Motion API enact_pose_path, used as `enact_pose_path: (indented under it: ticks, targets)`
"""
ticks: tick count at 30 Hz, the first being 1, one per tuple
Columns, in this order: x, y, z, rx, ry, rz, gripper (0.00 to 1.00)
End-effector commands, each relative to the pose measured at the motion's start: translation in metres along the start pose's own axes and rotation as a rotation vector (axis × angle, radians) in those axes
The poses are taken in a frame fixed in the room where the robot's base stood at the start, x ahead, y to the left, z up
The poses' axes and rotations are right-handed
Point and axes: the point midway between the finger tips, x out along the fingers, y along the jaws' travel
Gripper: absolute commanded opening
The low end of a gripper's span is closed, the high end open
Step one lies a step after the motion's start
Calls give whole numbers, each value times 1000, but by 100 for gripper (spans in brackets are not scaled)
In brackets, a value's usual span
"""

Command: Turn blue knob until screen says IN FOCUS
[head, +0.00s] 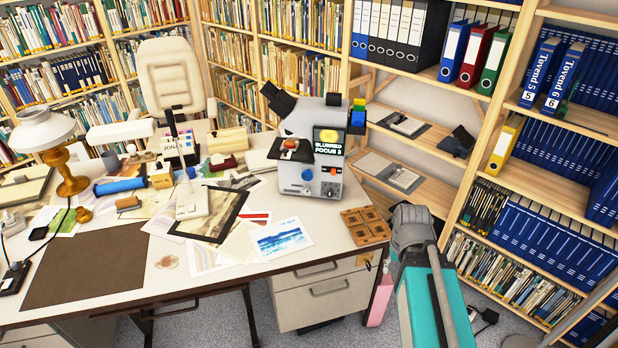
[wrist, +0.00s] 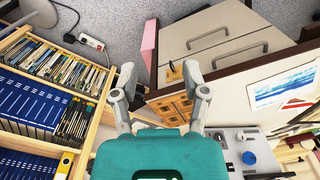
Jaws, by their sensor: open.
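The microscope (head: 302,122) is a grey and white unit with black eyepieces, standing at the right rear part of the desk. Its small dark screen (head: 329,142) shows yellow and white text that reads BLURRED, FOCUS 3. The blue knob (head: 307,174) is on the front face, below the stage. In the wrist view, the blue knob (wrist: 249,158) shows at lower right, on the microscope's grey body (wrist: 233,141). My gripper (wrist: 160,78) is open and empty, its fingers spread wide. It is apart from the knob, to the right of the desk by my teal arm.
A wooden compartment tray (head: 365,225) lies on the desk's right corner, between my arm and the microscope. Loose prints (head: 281,239) cover the desk in front. Shelves of binders (head: 540,225) stand at right. A drawer unit (head: 322,292) is below the desk.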

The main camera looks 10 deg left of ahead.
Motion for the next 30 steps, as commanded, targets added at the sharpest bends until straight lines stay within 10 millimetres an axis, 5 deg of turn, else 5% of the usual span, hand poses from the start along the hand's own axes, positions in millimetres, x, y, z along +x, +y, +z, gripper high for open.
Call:
enact_pose_path:
  ticks: [6, 14, 21, 30]
  targets:
    - [7, -5, -9, -25, 32, -9, 99]
    - [37, -51, -57, -154, 218, -52, 99]
    - [64, -99, -125, -341, 522, -88, 99]
    - [74, -163, -198, -525, 933, -73, 99]
